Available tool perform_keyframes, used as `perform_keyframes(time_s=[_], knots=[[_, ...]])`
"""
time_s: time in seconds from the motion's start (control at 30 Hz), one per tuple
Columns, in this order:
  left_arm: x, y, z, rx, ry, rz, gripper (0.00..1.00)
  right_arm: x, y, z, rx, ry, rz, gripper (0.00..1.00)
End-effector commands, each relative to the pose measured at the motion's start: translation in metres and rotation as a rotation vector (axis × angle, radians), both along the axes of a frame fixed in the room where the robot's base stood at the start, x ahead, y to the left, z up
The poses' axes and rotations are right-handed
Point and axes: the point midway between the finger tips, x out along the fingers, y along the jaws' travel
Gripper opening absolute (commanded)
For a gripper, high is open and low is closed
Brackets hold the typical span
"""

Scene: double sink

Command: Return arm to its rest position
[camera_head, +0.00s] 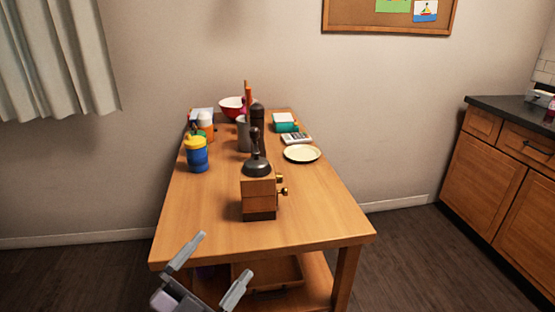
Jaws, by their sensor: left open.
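My left gripper (217,265) is at the bottom of the head view, in front of the near edge of a wooden table (205,232). Its two grey fingers are spread apart with nothing between them. Part of its near finger overlaps the view of the table's lower shelf. My right gripper is not in view.
The table bears a wooden coffee grinder (258,194), a blue cup with a yellow lid (196,156), a pale plate (302,153), a calculator (296,138) and a red bowl (232,107). A wooden counter (490,165) stands at right. Open floor lies between them.

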Motion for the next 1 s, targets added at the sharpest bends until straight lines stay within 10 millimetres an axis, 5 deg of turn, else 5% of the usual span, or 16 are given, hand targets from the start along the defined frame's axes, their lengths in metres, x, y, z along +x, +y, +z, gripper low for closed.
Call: perform_keyframes(time_s=[0.17,0.3,0.43,0.63,1.0], knots=[[-0.023,0.045,-0.103,-0.153,0.455,0.182,1.0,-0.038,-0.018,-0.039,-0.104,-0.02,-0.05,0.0],[-0.067,0.075,-0.18,-0.251,0.788,0.313,1.0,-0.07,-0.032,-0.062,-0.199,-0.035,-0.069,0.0],[-0.112,0.091,-0.23,-0.316,1.022,0.404,1.0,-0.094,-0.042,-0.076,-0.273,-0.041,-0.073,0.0],[-0.15,0.101,-0.261,-0.36,1.185,0.466,1.0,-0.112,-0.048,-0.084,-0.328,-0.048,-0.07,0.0],[-0.152,0.101,-0.263,-0.361,1.194,0.469,1.0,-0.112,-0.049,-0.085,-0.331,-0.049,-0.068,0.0]])
